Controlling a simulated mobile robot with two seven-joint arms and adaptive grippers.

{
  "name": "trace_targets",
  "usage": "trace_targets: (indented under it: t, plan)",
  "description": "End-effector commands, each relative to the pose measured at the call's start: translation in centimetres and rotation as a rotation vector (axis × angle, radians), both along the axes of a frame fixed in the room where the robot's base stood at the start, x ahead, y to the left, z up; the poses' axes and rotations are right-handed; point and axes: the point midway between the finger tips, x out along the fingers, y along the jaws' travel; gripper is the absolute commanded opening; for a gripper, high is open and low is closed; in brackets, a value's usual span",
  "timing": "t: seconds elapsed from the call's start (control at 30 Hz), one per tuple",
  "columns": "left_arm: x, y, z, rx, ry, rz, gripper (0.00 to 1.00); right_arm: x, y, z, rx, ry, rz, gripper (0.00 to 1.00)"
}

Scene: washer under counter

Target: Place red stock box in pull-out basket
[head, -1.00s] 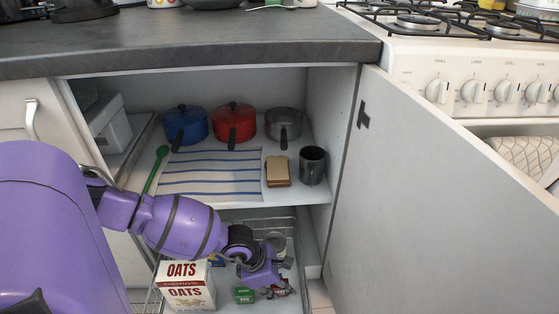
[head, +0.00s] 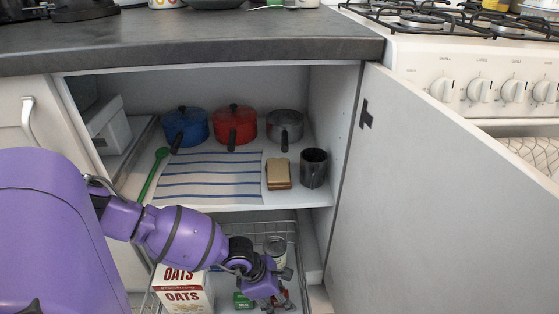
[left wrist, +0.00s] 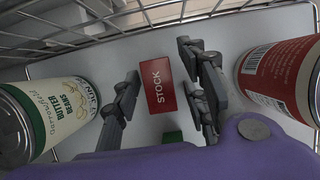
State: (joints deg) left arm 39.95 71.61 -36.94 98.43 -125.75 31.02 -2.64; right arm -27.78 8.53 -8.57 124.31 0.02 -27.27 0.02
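The red stock box (left wrist: 158,86) lies on the pale floor of the pull-out basket, with its STOCK label facing the left wrist camera. My left gripper (left wrist: 160,82) is open, with one finger on each side of the box and visible gaps between. In the head view, my left gripper (head: 275,287) reaches down into the wire pull-out basket (head: 262,226) under the shelf and largely hides the red box. My right gripper is not in view.
An oats box (head: 184,292), a green box (head: 242,300) and a can (head: 275,250) stand close around the gripper. The left wrist view shows a butter beans can (left wrist: 60,110) and a red-labelled can (left wrist: 280,80). The open cabinet door (head: 430,190) bounds the right side.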

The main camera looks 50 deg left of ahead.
Motion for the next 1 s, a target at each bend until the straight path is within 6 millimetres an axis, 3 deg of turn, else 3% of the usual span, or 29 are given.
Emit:
trace_targets:
  t: [0.17,0.4,0.6,0.8,1.0]
  plan:
    - [-0.4,0.4,1.6,0.002,0.000,0.001,0.40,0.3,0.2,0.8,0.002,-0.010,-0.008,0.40]
    - [-1.9,1.6,6.5,0.001,-0.002,0.000,0.40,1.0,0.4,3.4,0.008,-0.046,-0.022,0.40]
    - [-3.0,2.6,9.9,0.001,-0.002,-0.001,0.40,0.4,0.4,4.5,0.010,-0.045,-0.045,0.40]
    - [-3.5,3.0,11.3,0.000,-0.001,-0.001,0.40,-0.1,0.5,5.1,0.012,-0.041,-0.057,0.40]
    - [-3.6,3.0,11.3,0.000,0.000,-0.001,0.40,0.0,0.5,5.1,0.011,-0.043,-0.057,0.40]
